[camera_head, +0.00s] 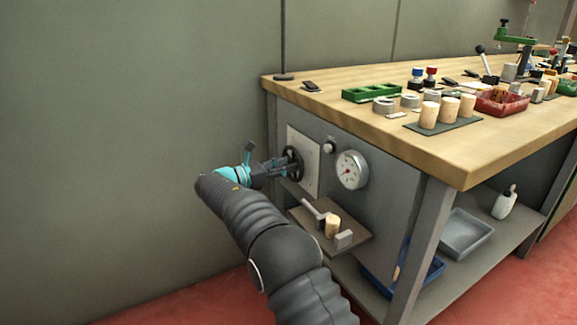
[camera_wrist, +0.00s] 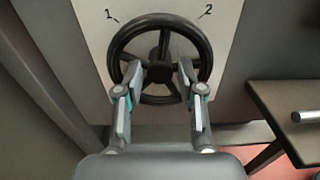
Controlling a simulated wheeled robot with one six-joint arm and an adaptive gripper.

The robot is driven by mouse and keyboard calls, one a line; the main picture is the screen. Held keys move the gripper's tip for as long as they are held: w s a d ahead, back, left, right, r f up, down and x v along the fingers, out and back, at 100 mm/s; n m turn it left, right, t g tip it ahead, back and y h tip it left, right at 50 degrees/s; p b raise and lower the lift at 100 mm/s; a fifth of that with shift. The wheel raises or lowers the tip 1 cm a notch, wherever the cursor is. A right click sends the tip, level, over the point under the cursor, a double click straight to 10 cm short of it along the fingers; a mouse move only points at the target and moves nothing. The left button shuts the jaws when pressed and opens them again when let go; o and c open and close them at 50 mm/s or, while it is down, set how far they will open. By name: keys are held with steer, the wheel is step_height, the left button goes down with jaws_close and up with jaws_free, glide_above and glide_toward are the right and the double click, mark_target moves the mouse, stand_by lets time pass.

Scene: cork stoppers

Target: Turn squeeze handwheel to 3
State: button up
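The black handwheel (camera_head: 297,153) is mounted on a pale panel on the end of the workbench. It also shows in the wrist view (camera_wrist: 160,20), with a round rim, a hub and spokes. The marks "1" (camera_wrist: 111,15) and "2" (camera_wrist: 208,11) are on the panel at its upper left and upper right. No mark 3 shows, and I cannot make out a pointer on the wheel. My gripper (camera_wrist: 160,73) is at the wheel's front, its two fingers apart on either side of the hub and overlapping the lower rim. Whether they touch the wheel is unclear.
A dial gauge (camera_head: 351,169) sits right of the wheel. Below, a small shelf (camera_head: 313,228) carries a cork (camera_head: 332,227) and metal parts. The benchtop (camera_head: 430,155) above holds corks, trays and tools. The left side by the wall is free.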

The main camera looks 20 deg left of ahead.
steer(key=shift+w+d, duration=0.35)
steer(key=shift+w, duration=0.05)
jaws_close()
steer(key=shift+m, duration=0.3)
